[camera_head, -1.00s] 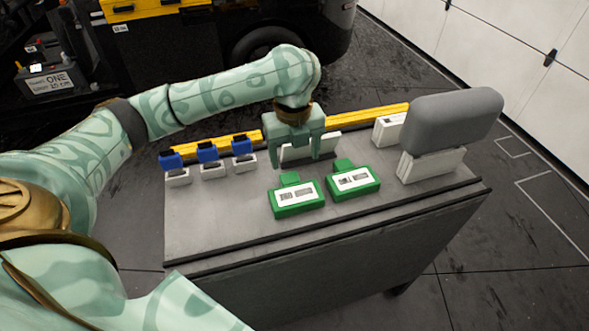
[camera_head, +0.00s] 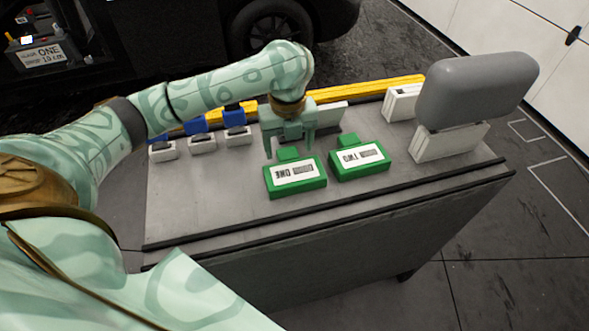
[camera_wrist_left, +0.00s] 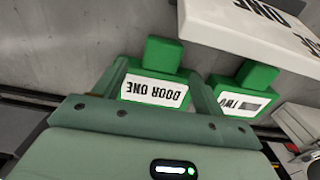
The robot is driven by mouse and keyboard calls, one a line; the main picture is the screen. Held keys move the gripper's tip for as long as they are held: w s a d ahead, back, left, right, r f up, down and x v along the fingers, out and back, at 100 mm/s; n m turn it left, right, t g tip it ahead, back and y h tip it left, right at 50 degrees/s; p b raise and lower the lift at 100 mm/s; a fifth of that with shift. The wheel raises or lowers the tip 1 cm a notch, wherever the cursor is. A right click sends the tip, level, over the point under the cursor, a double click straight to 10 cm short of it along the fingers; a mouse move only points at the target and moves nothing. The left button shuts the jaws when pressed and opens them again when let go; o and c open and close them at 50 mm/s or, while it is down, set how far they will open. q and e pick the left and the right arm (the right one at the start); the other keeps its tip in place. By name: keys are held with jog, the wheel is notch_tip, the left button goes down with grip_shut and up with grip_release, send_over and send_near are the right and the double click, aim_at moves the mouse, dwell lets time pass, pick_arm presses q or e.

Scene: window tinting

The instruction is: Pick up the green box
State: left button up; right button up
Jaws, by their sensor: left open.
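Two green boxes with white labels lie on the grey bench top. The left one (camera_head: 283,187), labelled "DOOR ONE", shows in the wrist view (camera_wrist_left: 157,91). The right one (camera_head: 345,174) is labelled "TWO" and also shows in the wrist view (camera_wrist_left: 258,76). Each has a small green tab at its back. My left gripper (camera_head: 289,153) is open and empty, pointing down at the back of the "DOOR ONE" box, near its tab. In the wrist view that box appears between the fingers; contact is not clear. My right gripper is out of view.
A white block (camera_head: 330,115) stands behind my left gripper. White blocks with blue tops (camera_head: 200,143) stand at left. A large grey pad (camera_head: 478,90) on a white base is at right. A yellow bar (camera_head: 375,88) runs along the back. The bench front is clear.

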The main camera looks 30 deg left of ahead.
aim_at(289, 156)
pick_arm(q)
notch_tip(289, 156, down, 4)
jog(key=shift+r+b, duration=0.1)
jog(key=shift+b, duration=0.7)
jog(key=shift+w+f, duration=0.1)
jog(key=shift+f, duration=0.1)
jog(key=shift+r, duration=0.2)
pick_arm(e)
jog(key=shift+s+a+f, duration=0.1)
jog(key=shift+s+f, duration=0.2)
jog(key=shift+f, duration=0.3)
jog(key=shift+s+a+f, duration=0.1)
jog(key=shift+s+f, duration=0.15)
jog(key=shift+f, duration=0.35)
pick_arm(q)
jog(key=shift+c, duration=1.2)
jog(key=c, duration=0.9)
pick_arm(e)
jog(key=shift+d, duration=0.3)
pick_arm(q)
jog(key=shift+c, duration=0.2)
